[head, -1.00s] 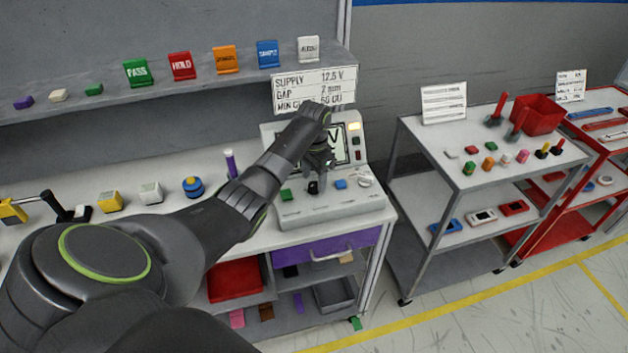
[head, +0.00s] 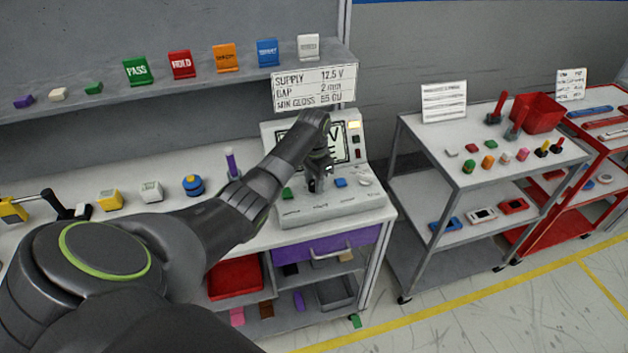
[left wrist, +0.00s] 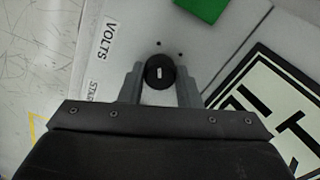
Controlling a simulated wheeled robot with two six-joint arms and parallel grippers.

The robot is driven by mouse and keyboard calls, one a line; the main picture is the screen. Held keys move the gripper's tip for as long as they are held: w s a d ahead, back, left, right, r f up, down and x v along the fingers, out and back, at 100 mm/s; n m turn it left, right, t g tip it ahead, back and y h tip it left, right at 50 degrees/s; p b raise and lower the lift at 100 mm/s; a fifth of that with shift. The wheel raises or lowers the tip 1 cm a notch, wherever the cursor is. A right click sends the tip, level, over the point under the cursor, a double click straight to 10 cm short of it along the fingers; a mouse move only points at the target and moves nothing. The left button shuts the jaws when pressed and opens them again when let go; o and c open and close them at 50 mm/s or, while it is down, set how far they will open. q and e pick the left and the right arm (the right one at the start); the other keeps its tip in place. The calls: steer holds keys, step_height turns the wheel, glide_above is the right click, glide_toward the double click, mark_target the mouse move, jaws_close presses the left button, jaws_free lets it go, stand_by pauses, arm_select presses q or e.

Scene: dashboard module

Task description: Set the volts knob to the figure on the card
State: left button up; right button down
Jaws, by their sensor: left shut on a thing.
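The black volts knob (left wrist: 160,76) has a white mark on its top and sits beside the VOLTS label (left wrist: 109,38) in the left wrist view. My left gripper (left wrist: 160,90) is shut on it, one finger on each side. In the head view my left gripper (head: 317,184) is down at the sloped grey panel (head: 335,207) and hides most of the knob. The card (head: 313,89) reads SUPPLY 12.5 V, GAP 2 mm, MIN GLOSS 55 GU. The display (head: 355,140) is partly behind my arm, so its figure is not readable. My right gripper is not in view.
A green button (head: 287,194) and a blue button (head: 341,183) flank the knob on the panel. A purple-topped tube (head: 231,162) and a blue-yellow knob (head: 193,185) stand to the left. A grey cart (head: 480,165) stands to the right.

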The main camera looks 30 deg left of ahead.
arm_select(q)
steer(key=shift+r, duration=0.1)
steer(key=shift+m+p, duration=0.55)
steer(key=shift+m, duration=0.45)
steer(key=m+p, duration=0.1)
steer(key=m, duration=0.2)
steer(key=shift+m, duration=0.3)
steer(key=m, duration=0.2)
steer(key=shift+m+p, duration=0.4)
steer(key=m, duration=0.3)
steer(key=shift+w+m, duration=0.1)
steer(key=shift+m, duration=0.2)
steer(key=m, duration=0.6)
steer(key=shift+p, duration=0.4)
steer(key=m, duration=0.5)
steer(key=shift+m, duration=0.4)
